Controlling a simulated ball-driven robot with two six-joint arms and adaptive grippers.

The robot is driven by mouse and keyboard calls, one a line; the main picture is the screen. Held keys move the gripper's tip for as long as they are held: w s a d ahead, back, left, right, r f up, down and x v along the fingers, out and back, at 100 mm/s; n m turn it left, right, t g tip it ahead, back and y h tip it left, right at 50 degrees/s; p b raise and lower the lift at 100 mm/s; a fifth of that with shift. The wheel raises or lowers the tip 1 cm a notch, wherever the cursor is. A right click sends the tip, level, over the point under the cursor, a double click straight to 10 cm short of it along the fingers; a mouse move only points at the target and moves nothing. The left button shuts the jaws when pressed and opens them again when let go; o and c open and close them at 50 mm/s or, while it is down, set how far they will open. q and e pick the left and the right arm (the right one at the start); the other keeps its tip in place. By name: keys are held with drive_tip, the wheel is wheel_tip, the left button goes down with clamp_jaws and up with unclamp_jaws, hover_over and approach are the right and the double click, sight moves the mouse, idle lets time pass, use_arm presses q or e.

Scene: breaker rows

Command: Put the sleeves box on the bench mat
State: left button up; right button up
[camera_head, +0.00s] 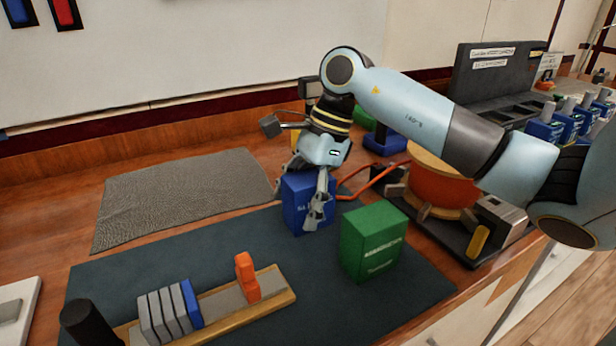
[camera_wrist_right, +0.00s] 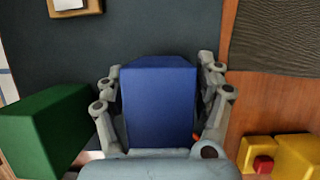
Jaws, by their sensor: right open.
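A blue box (camera_head: 296,212) with a partly hidden white label stands upright at the back edge of the dark mat (camera_head: 210,250). Its label cannot be read in full, but it seems to start with "S". My right gripper (camera_head: 302,200) is open and reaches down over it, one finger on each side. In the right wrist view, the blue box (camera_wrist_right: 158,105) sits between the spread fingers. A green box (camera_head: 372,243) with white lettering stands on the dark mat to the right. A grey woven mat (camera_head: 180,195) lies bare behind. My left gripper is out of view.
A wooden rail (camera_head: 225,308) with grey and blue modules and an orange piece lies at the front of the dark mat. A black cylinder (camera_head: 88,322) is at lower left. An orange spool (camera_head: 440,182) on a black base stands at right.

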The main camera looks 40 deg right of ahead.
drive_tip(key=b+v, duration=0.1)
drive_tip(key=v, duration=1.1)
